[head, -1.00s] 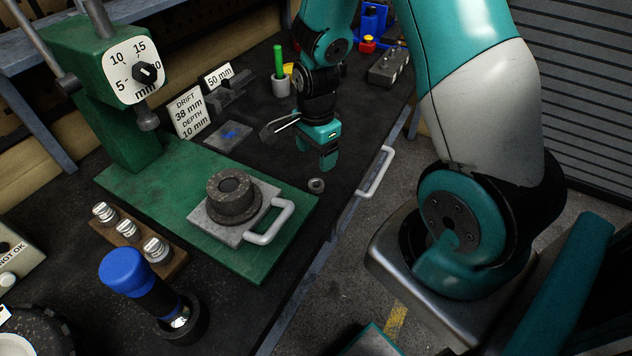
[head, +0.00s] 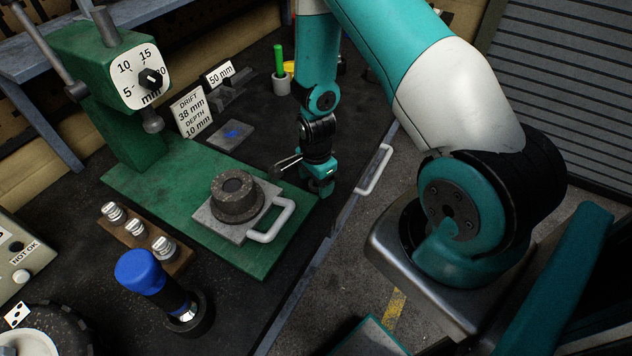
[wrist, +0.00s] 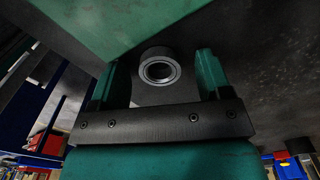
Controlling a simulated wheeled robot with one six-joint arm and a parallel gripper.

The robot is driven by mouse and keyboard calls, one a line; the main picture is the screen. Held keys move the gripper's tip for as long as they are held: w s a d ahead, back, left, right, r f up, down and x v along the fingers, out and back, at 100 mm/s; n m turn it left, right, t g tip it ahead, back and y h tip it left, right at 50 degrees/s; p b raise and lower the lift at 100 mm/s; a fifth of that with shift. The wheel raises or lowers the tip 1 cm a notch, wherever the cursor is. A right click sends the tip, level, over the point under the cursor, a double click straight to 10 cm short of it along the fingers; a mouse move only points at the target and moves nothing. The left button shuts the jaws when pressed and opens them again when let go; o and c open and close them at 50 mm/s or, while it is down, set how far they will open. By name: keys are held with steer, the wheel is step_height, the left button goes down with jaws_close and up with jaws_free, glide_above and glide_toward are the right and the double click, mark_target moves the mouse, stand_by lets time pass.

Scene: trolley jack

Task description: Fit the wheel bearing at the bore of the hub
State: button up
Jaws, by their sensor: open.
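The wheel bearing (wrist: 159,70) is a small dark ring lying on the bench top. In the wrist view it shows between the two teal fingers of my gripper (wrist: 158,80), with gaps on both sides. In the head view my gripper (head: 318,185) points down beside the right corner of the green press base and hides the bearing. The gripper is open. The hub (head: 238,195) is a dark round block with a bore on top. It sits on a grey plate with a handle (head: 272,222) on the green base.
A green press (head: 105,85) with a dial stands at the left. A rack of drifts (head: 135,230) and a blue-handled tool (head: 150,275) are in front. Signs reading 38 mm, 10 mm and 50 mm stand behind. A bench-edge handle (head: 374,170) lies right of my gripper.

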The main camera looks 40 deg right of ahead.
steer(key=shift+c, duration=0.2)
steer(key=c, duration=1)
steer(key=shift+r, duration=0.1)
